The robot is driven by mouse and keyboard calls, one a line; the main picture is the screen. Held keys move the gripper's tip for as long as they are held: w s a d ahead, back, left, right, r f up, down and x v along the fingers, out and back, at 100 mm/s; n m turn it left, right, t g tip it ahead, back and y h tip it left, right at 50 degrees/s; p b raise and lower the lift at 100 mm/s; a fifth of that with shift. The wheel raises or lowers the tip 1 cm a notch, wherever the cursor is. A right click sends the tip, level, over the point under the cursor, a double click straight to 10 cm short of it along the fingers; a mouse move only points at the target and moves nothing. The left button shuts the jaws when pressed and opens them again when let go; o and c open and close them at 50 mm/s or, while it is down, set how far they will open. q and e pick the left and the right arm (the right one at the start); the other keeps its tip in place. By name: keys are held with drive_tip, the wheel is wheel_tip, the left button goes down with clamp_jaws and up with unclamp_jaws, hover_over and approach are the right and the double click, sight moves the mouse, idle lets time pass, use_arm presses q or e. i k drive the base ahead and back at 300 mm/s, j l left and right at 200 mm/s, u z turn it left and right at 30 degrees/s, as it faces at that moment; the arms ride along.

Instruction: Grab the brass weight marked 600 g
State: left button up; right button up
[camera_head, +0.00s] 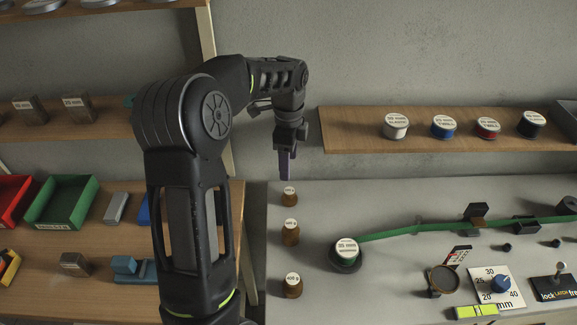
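Three small brown-brass weights with white top labels stand in a column on the left part of the grey bench: a far one (289,198), a middle one (290,236) and a near one (293,290). The labels are small; the near one seems to read 600 g or 400 g, and I cannot read the other two surely. My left gripper (286,176) points down just above and behind the far weight, apparently apart from it. Its fingers overlap edge-on, so their opening is hidden. No weight shows between them. My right gripper is out of view.
A round brass pan (443,279), a dial plate (498,286) and a yellow-green level (476,311) lie further right. A wooden shelf (355,133) with several spools juts out above the bench's back.

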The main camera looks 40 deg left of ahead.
sight(290, 232)
drive_tip(key=k+l, duration=0.55)
drive_tip(key=l, duration=0.2)
drive_tip(key=k+l, duration=0.6)
drive_tip(key=l, duration=0.1)
